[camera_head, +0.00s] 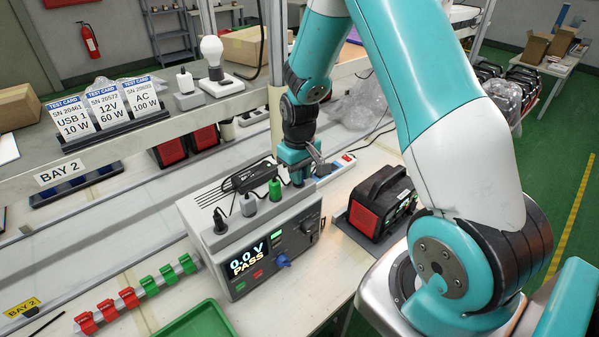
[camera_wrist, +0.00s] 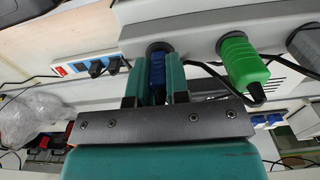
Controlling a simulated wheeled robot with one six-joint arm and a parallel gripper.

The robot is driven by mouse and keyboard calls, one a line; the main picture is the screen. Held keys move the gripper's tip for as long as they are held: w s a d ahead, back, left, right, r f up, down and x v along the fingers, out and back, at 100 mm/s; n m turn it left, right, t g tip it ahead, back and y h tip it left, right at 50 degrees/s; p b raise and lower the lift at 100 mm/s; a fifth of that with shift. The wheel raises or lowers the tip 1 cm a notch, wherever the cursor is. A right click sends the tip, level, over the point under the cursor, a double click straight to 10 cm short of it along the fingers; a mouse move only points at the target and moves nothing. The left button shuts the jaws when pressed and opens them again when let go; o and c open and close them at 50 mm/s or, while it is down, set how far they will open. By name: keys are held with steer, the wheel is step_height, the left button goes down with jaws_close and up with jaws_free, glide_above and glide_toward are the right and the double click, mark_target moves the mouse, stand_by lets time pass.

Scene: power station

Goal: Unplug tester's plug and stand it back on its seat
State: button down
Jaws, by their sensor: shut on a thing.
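The tester (camera_head: 245,235) is a grey box on the bench. Its screen reads "0.0 V PASS", and a blue knob-like piece (camera_head: 283,261) is on its front. Along its top ledge stand a black plug (camera_head: 220,222), a grey plug (camera_head: 248,205) and a green plug (camera_head: 275,189). My gripper (camera_head: 298,174) is at the right end of this row. In the wrist view, its teal fingers (camera_wrist: 155,72) are shut on a blue plug (camera_wrist: 157,78). The plug's end is at a dark round seat (camera_wrist: 158,47); I cannot tell how far in it sits. The green plug (camera_wrist: 243,62) is beside it.
A red-black power unit (camera_head: 381,203) stands right of the tester. A white power strip (camera_head: 338,168) lies behind my gripper. Red and green clips (camera_head: 135,297) line the front left, beside a green tray (camera_head: 198,322). A shelf (camera_head: 150,118) with test cards is behind.

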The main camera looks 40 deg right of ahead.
steer(key=c, duration=1)
jaws_free()
step_height(320, 180, up, 17)
steer(key=b, duration=0.3)
steer(key=s+a+n+y, duration=0.1)
steer(key=s+a+n, duration=0.1)
steer(key=s+a, duration=0.5)
steer(key=s+a+n+y, duration=0.1)
steer(key=s+a+n, duration=0.1)
steer(key=s+a, duration=0.5)
steer(key=s+a+r+n+y+b, duration=0.1)
steer(key=s+a+n+y, duration=0.1)
steer(key=s+a, duration=0.6)
steer(key=shift+a+n, duration=0.2)
steer(key=shift+n, duration=0.1)
